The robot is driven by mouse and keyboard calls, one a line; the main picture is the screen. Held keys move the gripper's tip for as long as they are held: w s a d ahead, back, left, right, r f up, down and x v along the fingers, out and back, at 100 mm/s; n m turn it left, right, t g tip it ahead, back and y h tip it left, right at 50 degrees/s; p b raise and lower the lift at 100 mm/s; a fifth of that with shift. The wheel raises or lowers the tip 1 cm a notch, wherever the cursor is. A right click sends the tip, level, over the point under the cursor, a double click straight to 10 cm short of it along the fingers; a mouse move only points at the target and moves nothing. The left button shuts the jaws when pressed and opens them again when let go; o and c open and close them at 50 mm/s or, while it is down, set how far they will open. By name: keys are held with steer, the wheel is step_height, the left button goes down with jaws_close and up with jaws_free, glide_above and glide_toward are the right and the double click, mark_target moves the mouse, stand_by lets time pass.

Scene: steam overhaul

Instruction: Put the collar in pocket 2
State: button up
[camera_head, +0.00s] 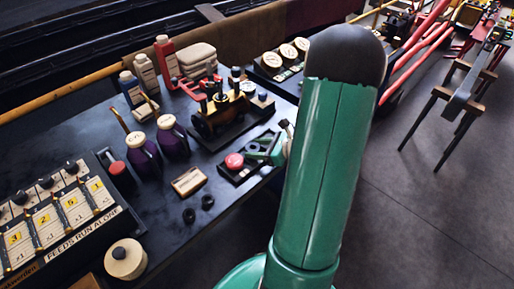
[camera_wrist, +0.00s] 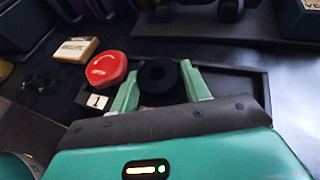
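The collar, a thick black ring (camera_wrist: 160,78), sits between the two green fingertips of my gripper (camera_wrist: 160,80) in the wrist view. The fingers meet its left and right sides, and its round hole faces the camera. It is over the dark tray (camera_wrist: 264,88), just right of a red round cap (camera_wrist: 105,69) by a white label "1" (camera_wrist: 97,101). Whether the collar touches the tray floor I cannot tell. Pocket 2's label is not visible. In the head view my gripper (camera_head: 266,148) is at the tray, right of the red cap (camera_head: 234,161); the collar is hard to make out there.
Two black rings (camera_head: 198,209) lie on the dark bench beside a small labelled block (camera_head: 189,181). A model steam engine (camera_head: 222,112) stands behind the tray, with purple bottles (camera_head: 158,147) to its left. A numbered card rack (camera_head: 55,225) is at the left. Floor lies right of the bench.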

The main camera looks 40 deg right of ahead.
steer(key=shift+a, duration=0.15)
steer(key=shift+r, duration=0.15)
steer(key=v, duration=1.2)
steer(key=w+a+r+n+g+y, duration=0.1)
steer(key=w+a+r+n+g, duration=0.2)
steer(key=a+n, duration=0.5)
steer(key=w+a+r+n+g+y, duration=0.1)
steer(key=a+r+n+g, duration=0.4)
steer(key=a, duration=0.5)
steer(key=s+a+r+n+h, duration=0.2)
steer(key=a+n, duration=0.4)
steer(key=n, duration=0.3)
steer(key=s+a+r+n+t+h, duration=0.1)
steer(key=s+a+r+n+h, duration=0.1)
steer(key=a+r+n+h, duration=0.3)
steer(key=shift+a+r+n, duration=0.7)
steer(key=shift+a+n, duration=0.4)
steer(key=shift+n, duration=1)
steer(key=shift+s, duration=0.1)
